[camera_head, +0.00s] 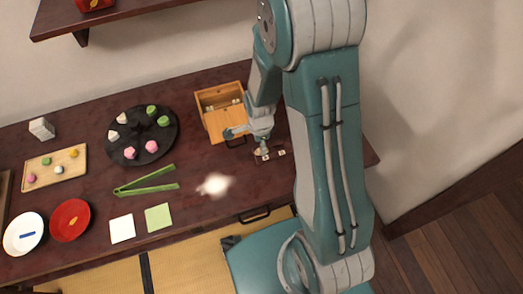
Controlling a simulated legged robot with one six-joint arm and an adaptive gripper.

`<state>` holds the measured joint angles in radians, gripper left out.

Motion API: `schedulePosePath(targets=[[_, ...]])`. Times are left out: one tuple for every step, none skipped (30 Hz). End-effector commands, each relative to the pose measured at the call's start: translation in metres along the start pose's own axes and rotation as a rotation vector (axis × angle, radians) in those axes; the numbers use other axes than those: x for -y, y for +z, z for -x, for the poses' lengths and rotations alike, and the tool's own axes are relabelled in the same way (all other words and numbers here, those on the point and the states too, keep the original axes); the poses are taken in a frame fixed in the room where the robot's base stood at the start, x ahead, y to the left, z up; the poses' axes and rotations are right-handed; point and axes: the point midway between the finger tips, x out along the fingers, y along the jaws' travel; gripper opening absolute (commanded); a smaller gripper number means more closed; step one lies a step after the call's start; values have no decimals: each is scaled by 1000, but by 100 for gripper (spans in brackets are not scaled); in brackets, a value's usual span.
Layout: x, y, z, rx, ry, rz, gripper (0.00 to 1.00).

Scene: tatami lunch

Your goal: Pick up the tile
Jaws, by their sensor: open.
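My gripper (246,143) is open, with its fingers pointing down just in front of the wooden box (215,122) at the back right of the dark table. Small pale pieces that look like tiles (281,153) lie on or in a small dark holder right beside the right finger. I cannot tell whether that finger touches them. More small pale pieces (212,107) show inside the wooden box. The gripper and wrist hide part of the box and the table behind them. I see nothing held between the fingers.
A dark round platter (142,132) with several sweets, green tongs (146,187), white (122,228) and green (159,217) squares, a red plate (69,220) and a white plate (23,234) lie to the left. Bare table (225,213) lies in front of my gripper.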

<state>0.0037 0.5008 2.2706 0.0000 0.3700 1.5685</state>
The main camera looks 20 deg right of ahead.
Motion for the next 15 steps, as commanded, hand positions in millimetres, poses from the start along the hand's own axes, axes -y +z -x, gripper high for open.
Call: schedulePosePath(targets=[[-3, 1, -10, 0, 7, 1, 60], [-3, 1, -14, 0, 5, 0, 60], [-3, 1, -19, 0, 5, 0, 60], [-2, 1, -22, 0, 4, 0, 60], [-2, 1, -25, 0, 3, 0, 60], [-2, 1, -28, 0, 2, 0, 60], [-2, 1, -29, 0, 2, 0, 60], [-2, 1, -30, 0, 1, 0, 60], [-2, 1, -31, 0, 0, 0, 60], [-2, 1, -31, 0, 0, 1, 60], [-2, 1, -31, 0, 0, 1, 60], [-2, 1, -30, 0, 0, 1, 60], [-2, 1, -30, 0, 0, 1, 60], [-2, 1, -30, 0, 0, 1, 60], [-2, 1, -30, 0, 0, 1, 51]])
